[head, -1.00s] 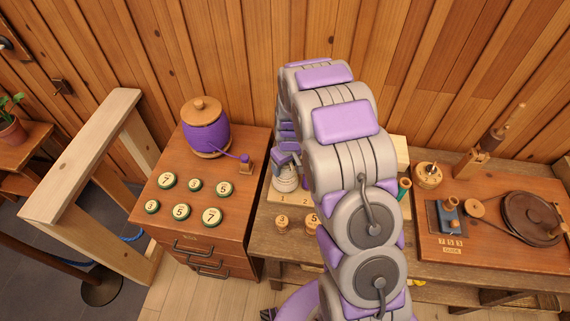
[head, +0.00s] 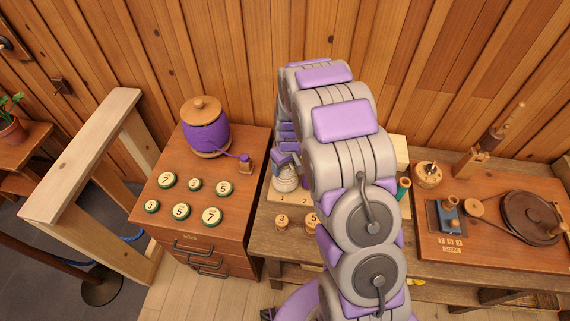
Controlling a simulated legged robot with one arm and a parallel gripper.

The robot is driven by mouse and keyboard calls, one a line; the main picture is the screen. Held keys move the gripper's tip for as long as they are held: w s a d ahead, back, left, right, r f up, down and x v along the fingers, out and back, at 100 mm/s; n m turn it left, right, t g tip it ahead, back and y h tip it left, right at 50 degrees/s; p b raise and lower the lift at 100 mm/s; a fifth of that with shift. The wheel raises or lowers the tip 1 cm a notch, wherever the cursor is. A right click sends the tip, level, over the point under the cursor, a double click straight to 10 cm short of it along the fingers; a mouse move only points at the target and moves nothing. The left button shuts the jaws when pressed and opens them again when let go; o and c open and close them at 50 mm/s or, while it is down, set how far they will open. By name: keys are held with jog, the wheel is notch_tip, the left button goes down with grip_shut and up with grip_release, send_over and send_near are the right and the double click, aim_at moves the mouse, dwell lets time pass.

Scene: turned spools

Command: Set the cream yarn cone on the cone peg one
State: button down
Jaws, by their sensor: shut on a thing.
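The cream yarn cone (head: 285,181) is at the left end of the pale numbered board (head: 275,197), just behind the label 1. My gripper (head: 285,162) points down from above and is shut on the cone's top. The cone looks upright. Cone peg one itself is not visible; the cone covers its place, and I cannot tell whether the cone rests fully on the board. My arm hides the middle of the board and most of what stands there.
Numbered wooden spools (head: 282,222) stand in front of the board. A teal cone (head: 403,187) shows right of my arm. The left cabinet holds a purple yarn jar (head: 206,128) and several numbered discs (head: 181,212). A winding device (head: 528,217) stands right.

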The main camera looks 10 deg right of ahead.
jog(key=shift+f, duration=0.3)
jog(key=shift+c, duration=1.8)
grip_release()
jog(key=shift+r, duration=0.1)
jog(key=shift+s+d+r+p, duration=0.15)
jog(key=shift+r+p, duration=0.3)
jog(key=shift+r, duration=1.35)
jog(key=shift+s+r+p, duration=0.3)
jog(key=shift+r+p, duration=0.2)
jog(key=shift+r, duration=1.3)
jog(key=shift+s+d+r+p, duration=0.15)
jog(key=shift+r+p, duration=0.3)
jog(key=shift+r, duration=1.35)
jog(key=shift+s, duration=0.1)
jog(key=s+a+r+m+g+b, duration=0.1)
jog(key=s+r, duration=0.6)
jog(key=s, duration=0.3)
jog(key=s+r+m+g, duration=0.1)
jog(key=s+r, duration=0.6)
jog(key=s, duration=0.2)
jog(key=s+r+m+g, duration=0.1)
jog(key=s+r+m, duration=0.1)
jog(key=s, duration=1.6)
jog(key=shift+s+d+r+h+b, duration=0.15)
jog(key=shift+s+r+h+b, duration=0.2)
jog(key=shift+s+r, duration=0.1)
